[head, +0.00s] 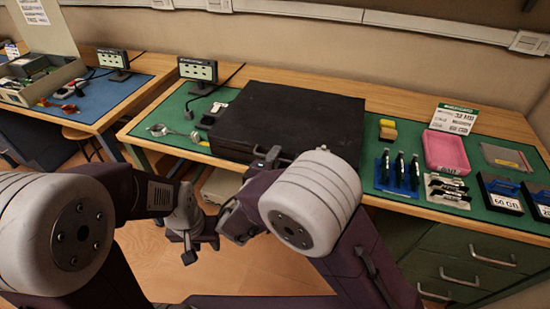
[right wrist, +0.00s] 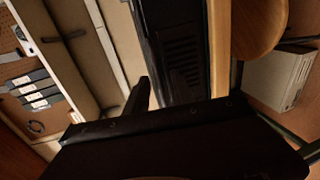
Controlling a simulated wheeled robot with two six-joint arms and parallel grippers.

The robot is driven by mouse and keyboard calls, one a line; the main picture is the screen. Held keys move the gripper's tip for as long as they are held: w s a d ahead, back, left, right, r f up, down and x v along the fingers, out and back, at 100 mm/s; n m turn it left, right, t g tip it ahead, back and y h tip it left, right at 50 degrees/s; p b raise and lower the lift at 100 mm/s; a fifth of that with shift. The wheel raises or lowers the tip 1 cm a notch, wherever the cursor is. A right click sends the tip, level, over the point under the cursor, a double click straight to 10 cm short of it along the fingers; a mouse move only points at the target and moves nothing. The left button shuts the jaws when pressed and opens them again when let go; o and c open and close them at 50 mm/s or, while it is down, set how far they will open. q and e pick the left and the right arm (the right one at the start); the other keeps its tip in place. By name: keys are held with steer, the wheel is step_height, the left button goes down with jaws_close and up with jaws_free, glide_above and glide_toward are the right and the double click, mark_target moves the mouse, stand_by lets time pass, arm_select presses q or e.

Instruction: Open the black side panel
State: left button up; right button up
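A large black computer case (head: 290,112) lies flat on the green mat of the middle table, its broad dark panel facing up. The panel looks closed and flush. In the right wrist view, a dark vented face (right wrist: 180,55), likely part of the case, shows beyond my gripper. My right gripper (head: 236,222) is in front of the table edge, apart from the panel. One dark finger of it shows in the right wrist view (right wrist: 136,100). My left gripper (head: 200,248) hangs low in front of the table, left of the right one. I see nothing held; finger openings are unclear.
Right of the case lie a pink tray (head: 445,152), black tools on a blue card (head: 398,178), yellow blocks (head: 387,129) and boxed drives (head: 500,193). Left are a small display (head: 198,70) and a metal tool (head: 160,130). Drawers (head: 470,258) stand under the right side.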

steer(key=shift+w+d, duration=0.1)
steer(key=shift+w, duration=0.1)
jaws_close()
steer(key=shift+f, duration=0.1)
stand_by(1.2)
